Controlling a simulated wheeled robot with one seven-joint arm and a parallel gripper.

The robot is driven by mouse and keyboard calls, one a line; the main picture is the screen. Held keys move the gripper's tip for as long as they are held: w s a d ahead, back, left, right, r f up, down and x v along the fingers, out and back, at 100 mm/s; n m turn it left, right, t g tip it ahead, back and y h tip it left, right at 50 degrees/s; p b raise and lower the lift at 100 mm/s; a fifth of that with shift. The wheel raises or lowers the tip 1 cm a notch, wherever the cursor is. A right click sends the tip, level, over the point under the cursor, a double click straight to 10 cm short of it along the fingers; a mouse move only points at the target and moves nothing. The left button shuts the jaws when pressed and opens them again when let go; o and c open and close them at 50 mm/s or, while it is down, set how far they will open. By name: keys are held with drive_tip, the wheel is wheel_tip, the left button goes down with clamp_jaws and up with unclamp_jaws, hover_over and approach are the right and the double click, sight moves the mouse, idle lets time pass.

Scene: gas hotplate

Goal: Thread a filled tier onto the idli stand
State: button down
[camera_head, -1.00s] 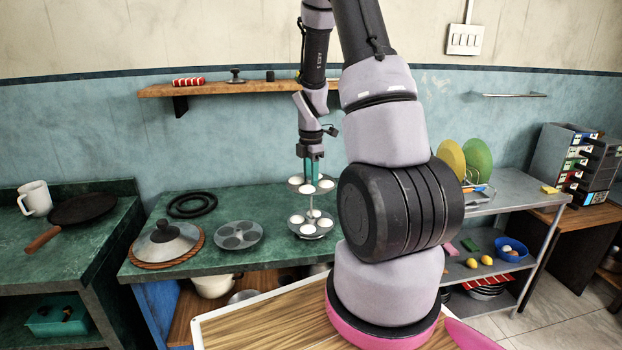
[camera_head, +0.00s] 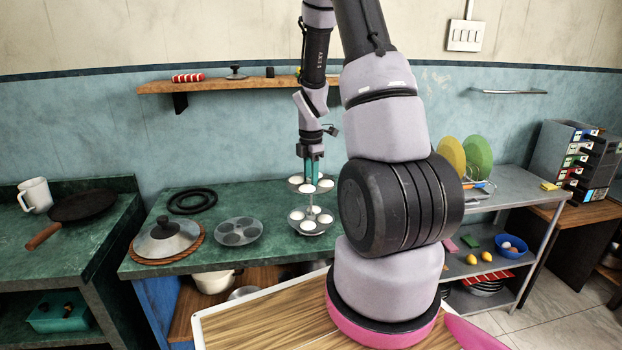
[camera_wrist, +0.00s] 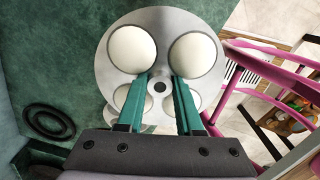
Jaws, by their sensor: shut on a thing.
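My gripper (camera_head: 312,178) is shut on the upper tier (camera_wrist: 110,83), a round metal plate with several white idlis in its cups. In the wrist view the green fingers (camera_wrist: 160,82) sit on either side of its central hub, where a dark round hole shows. In the head view this tier (camera_head: 311,184) is level, above the idli stand (camera_head: 310,204). The stand's lower tier (camera_head: 310,230) also holds several white idlis and rests low over the green counter. The post shows between the two tiers; I cannot tell whether its tip is inside the upper tier's hole.
An empty tier (camera_head: 238,232) lies on the counter (camera_head: 215,263) left of the stand. A wooden shelf (camera_head: 220,86) is on the wall behind my arm.

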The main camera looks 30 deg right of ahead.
sight(311, 203)
drive_tip(key=shift+f, duration=4.1)
drive_tip(key=shift+c, duration=2.4)
unclamp_jaws()
wheel_tip(311, 203, up, 11)
drive_tip(key=shift+f, duration=0.1)
